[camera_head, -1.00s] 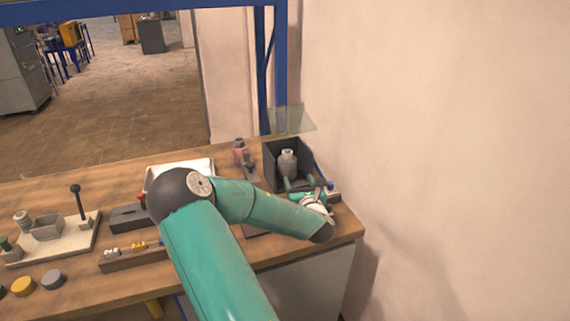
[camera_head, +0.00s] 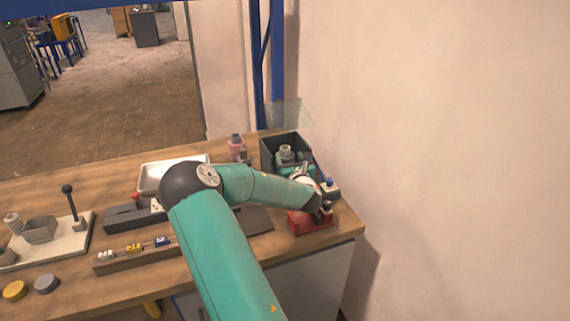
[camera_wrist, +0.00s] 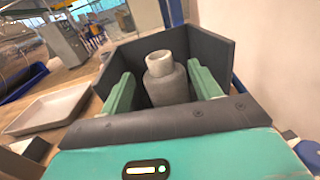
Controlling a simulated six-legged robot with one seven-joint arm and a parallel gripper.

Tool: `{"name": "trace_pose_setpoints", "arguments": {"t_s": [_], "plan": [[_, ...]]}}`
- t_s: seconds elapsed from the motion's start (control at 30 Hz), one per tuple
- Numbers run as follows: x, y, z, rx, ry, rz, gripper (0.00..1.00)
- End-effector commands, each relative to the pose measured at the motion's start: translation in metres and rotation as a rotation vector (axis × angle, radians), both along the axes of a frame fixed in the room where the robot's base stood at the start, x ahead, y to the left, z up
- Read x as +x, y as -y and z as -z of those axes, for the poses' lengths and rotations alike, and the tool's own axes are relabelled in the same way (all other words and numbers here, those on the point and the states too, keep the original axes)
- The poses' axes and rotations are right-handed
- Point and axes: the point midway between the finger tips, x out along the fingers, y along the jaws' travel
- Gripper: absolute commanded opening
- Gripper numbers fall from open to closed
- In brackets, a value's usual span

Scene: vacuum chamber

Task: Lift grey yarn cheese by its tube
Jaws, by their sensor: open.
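The grey yarn cheese (camera_wrist: 168,88) stands upright in a dark open-topped box, its pale tube (camera_wrist: 160,62) sticking up from its top. In the head view the yarn cheese (camera_head: 286,156) shows at the back right of the bench, partly hidden by my gripper. The dark box (camera_wrist: 211,52) has walls behind and to the right of it. My gripper (camera_wrist: 160,95) is open, with one green finger on each side of the yarn cheese in the wrist view. I cannot tell whether either finger touches it. The lower part of the yarn cheese is hidden by my gripper's body.
A pink bottle-like item (camera_head: 236,146) stands left of the box. A white tray (camera_head: 150,178) lies farther left. The wall is close on the right.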

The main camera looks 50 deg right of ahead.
Motion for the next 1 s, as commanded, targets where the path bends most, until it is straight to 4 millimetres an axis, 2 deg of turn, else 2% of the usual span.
{"name": "trace_pose_setpoints", "arguments": {"t_s": [0.3,0.57,0.67,0.9,1.0], "plan": [[0.036,0.028,0.002,-0.001,0.0,-0.002,0.63],[0.04,0.031,0.002,-0.001,0.001,-0.001,0.63],[0.04,0.031,0.002,-0.001,0.001,-0.001,0.47],[0.04,0.031,0.002,-0.001,0.001,-0.001,0.0],[0.04,0.031,0.001,-0.001,0.002,-0.002,0.0]]}}
